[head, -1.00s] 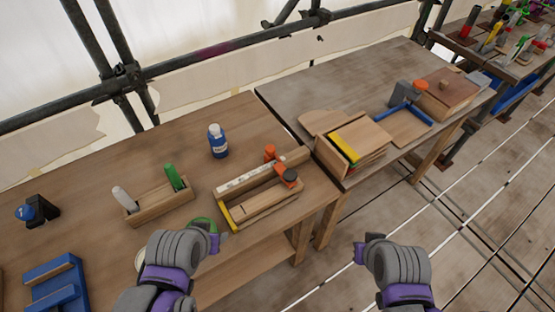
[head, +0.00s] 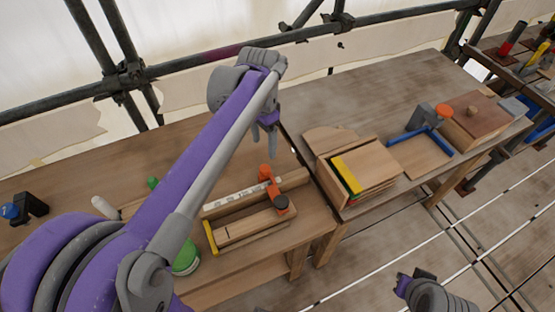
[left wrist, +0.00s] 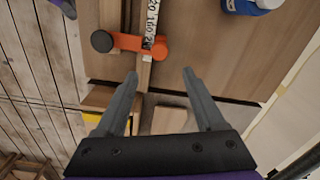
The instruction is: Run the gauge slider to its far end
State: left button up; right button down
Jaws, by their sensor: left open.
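The gauge is a wooden trough with a white number scale (head: 229,199) along its back and a yellow left end (head: 210,236). In the left wrist view the slider (left wrist: 142,43) lies across the scale (left wrist: 151,18), just beyond my fingertips. My left gripper (head: 264,148) is open and empty, pointing down above and behind the slider; its fingers show apart in the wrist view (left wrist: 160,74). My right gripper (head: 405,284) is low at the right, away from the gauge; its fingers are unclear.
A wooden rack with a yellow strip (head: 346,175) stands right of the gauge on the adjoining table. A blue-edged tray (head: 422,158) lies beyond it. A green round thing (head: 187,258) is left of the gauge. A blue bottle (left wrist: 240,6) shows in the wrist view.

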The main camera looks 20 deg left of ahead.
aim_at(265, 168)
pick_arm(q)
jog(key=f, duration=1)
jog(key=shift+s+b, duration=0.2)
jog(key=shift+b, duration=0.1)
grip_shut()
dwell(0.9)
